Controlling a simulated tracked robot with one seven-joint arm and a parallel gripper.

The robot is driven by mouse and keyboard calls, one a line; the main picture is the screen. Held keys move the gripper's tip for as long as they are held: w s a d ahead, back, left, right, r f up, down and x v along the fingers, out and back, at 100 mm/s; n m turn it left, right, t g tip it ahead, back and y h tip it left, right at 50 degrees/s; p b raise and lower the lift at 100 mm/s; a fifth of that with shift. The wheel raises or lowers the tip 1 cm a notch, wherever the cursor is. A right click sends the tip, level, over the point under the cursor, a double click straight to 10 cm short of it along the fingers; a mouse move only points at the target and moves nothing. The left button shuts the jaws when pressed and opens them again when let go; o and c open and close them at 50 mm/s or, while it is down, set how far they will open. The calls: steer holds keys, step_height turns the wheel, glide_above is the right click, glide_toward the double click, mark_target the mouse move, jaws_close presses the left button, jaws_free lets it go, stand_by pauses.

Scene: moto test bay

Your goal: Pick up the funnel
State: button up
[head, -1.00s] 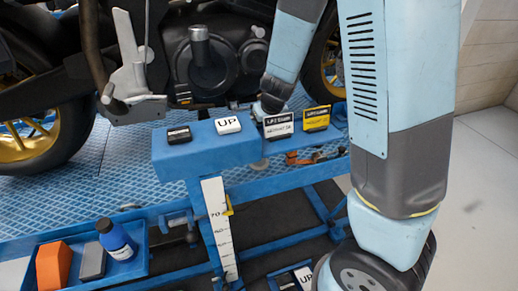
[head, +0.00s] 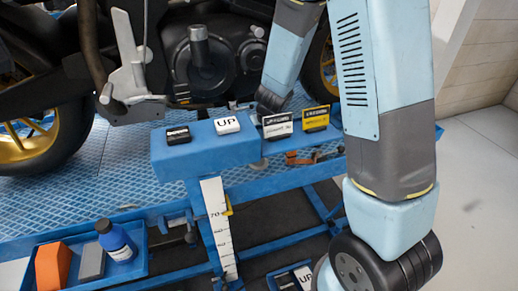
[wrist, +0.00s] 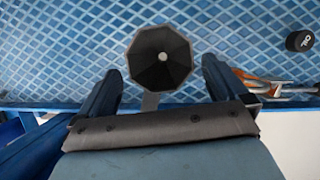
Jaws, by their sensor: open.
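The funnel (wrist: 148,52) is a dark, many-sided cone with a pale hole at its centre, seen from above in the wrist view. It is over the blue diamond-plate deck, with a grey tab toward me. My gripper (wrist: 160,68) is open, its two dark blue fingers apart on the left and right of the funnel. I cannot tell how far above the funnel the fingers are. In the head view the funnel is not clearly seen, and the fingers are hidden behind the blue beam and the small signs.
An orange-and-grey tool (wrist: 275,84) and a black round oil cap (wrist: 300,40) lie right of the gripper. A blue bottle (head: 116,240) stands in a tray. The motorcycle is behind.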

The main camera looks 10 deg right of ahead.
steer(key=shift+w+f, duration=0.1)
steer(key=shift+f, duration=0.25)
steer(key=shift+x, duration=2.5)
steer(key=shift+c, duration=0.3)
steer(key=c, duration=0.7)
steer(key=shift+r, duration=0.15)
